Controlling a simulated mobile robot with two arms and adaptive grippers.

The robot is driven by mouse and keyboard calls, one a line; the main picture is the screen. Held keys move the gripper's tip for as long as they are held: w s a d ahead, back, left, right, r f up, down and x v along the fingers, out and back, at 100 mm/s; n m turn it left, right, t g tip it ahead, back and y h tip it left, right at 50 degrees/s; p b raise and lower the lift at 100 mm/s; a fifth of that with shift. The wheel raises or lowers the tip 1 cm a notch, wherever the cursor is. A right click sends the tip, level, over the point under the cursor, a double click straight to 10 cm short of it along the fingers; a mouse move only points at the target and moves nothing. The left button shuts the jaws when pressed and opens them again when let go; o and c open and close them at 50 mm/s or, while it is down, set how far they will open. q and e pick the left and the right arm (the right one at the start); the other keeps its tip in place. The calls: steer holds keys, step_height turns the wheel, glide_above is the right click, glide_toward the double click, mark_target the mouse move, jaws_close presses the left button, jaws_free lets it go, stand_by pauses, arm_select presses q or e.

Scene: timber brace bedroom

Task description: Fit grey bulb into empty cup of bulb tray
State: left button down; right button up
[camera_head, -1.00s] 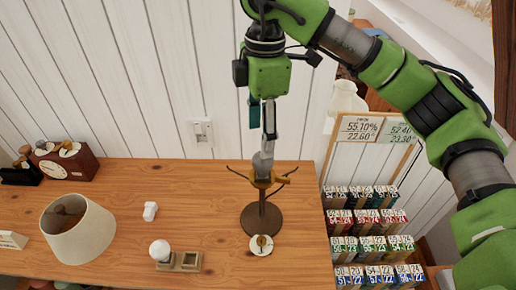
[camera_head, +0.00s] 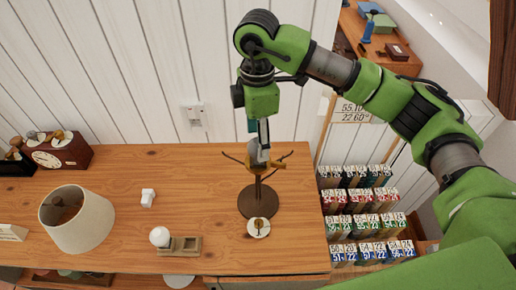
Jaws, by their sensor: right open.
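The bulb tray (camera_head: 178,251) lies near the table's front edge. A white bulb (camera_head: 159,236) stands at its left end, and the empty cup (camera_head: 192,244) is at its right end. The grey bulb (camera_head: 256,155) appears upright at the top of a dark lamp stand (camera_head: 257,200) with thin spreading arms and a brass-coloured socket. My right gripper (camera_head: 261,150) comes from above with its fingers open at the bulb. The fingers partly overlap the bulb, and I cannot tell whether they touch it. My left gripper is not in view.
A cream lampshade (camera_head: 77,218) stands at left, and a small white object (camera_head: 148,197) lies behind the tray. A wooden clock (camera_head: 62,152) is at the back left. Racks of numbered cards (camera_head: 365,215) are right of the table.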

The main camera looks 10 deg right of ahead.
steer(key=f+p, duration=0.2)
steer(key=f, duration=0.1)
steer(key=shift+w+d+f, duration=0.15)
steer(key=shift+w+d, duration=0.05)
steer(key=shift+f, duration=0.45)
steer(key=shift+c, duration=0.4)
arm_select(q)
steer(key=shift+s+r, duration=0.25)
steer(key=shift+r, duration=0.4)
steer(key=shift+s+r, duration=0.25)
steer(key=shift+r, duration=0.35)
arm_select(e)
steer(key=c, duration=1.1)
